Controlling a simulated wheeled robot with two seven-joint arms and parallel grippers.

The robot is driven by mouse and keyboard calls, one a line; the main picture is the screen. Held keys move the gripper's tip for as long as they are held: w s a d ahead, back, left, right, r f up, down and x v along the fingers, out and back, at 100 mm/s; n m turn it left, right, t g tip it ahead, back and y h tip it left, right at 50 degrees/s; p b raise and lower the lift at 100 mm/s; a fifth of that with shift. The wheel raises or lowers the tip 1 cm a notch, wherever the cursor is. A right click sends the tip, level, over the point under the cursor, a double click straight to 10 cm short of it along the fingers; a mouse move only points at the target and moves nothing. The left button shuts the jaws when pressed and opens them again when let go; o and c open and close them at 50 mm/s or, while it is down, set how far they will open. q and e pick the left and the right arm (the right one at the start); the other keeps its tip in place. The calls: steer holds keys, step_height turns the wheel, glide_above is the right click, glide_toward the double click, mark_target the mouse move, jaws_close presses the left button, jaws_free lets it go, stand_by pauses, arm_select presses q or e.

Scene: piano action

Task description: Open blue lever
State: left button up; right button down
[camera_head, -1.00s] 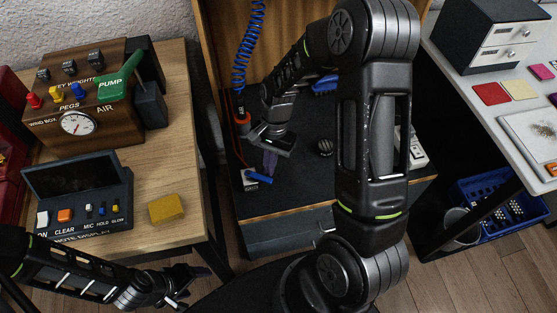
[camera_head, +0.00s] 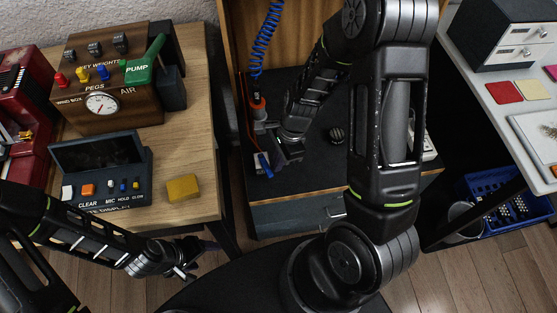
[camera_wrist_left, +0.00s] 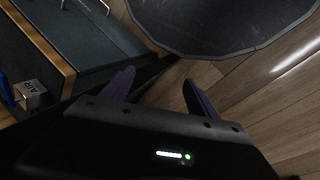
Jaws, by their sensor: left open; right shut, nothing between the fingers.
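The blue lever (camera_head: 265,166) sits on a small metal valve block at the left of the dark cabinet top, below the hose fitting, and slants steeply. In the left wrist view, the block marked AIR (camera_wrist_left: 31,96) shows at the left, with a sliver of the blue lever (camera_wrist_left: 5,88) at the edge. My right gripper (camera_head: 274,155) is shut and empty close beside the lever; whether it touches is unclear. My left gripper (camera_head: 207,246) is open and empty in front of the wooden desk; its two dark fingers also show in the left wrist view (camera_wrist_left: 160,92).
A coiled blue hose (camera_head: 265,35) hangs to an orange fitting (camera_head: 257,106) above the valve. The wooden desk (camera_head: 200,130) holds the pump box, a remote display and a yellow block (camera_head: 184,188).

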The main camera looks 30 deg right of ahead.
steer(key=shift+w, duration=0.15)
arm_select(q)
steer(key=shift+r, duration=0.15)
arm_select(e)
steer(key=shift+w+a, duration=0.25)
steer(key=shift+w, duration=0.35)
steer(key=shift+d, duration=0.1)
steer(key=d, duration=0.2)
steer(key=s+d, duration=0.1)
steer(key=shift+d, duration=0.4)
arm_select(q)
steer(key=shift+s+d+r+p, duration=0.3)
steer(key=shift+d+r+p, duration=0.05)
steer(key=shift+r+p, duration=0.3)
steer(key=shift+s+d+r+p, duration=0.25)
steer(key=shift+d+r+p, duration=0.1)
steer(key=shift+r+p, duration=0.2)
arm_select(e)
steer(key=v, duration=1)
steer(key=shift+s, duration=0.35)
steer(key=shift+a, duration=0.1)
